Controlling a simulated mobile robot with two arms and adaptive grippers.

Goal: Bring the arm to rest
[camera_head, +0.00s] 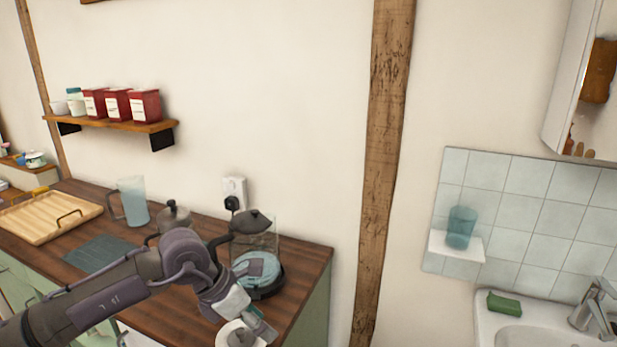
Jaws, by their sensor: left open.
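My left arm reaches in from the lower left, across the front of the dark wooden counter (308,262). My left gripper (262,330) is at the bottom of the picture, by the counter's right front part. It points down and is open, and I see nothing held in it. My right gripper is not in view.
A kettle (254,224) on a round base stands close behind my wrist. A sink (540,336) is at right.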

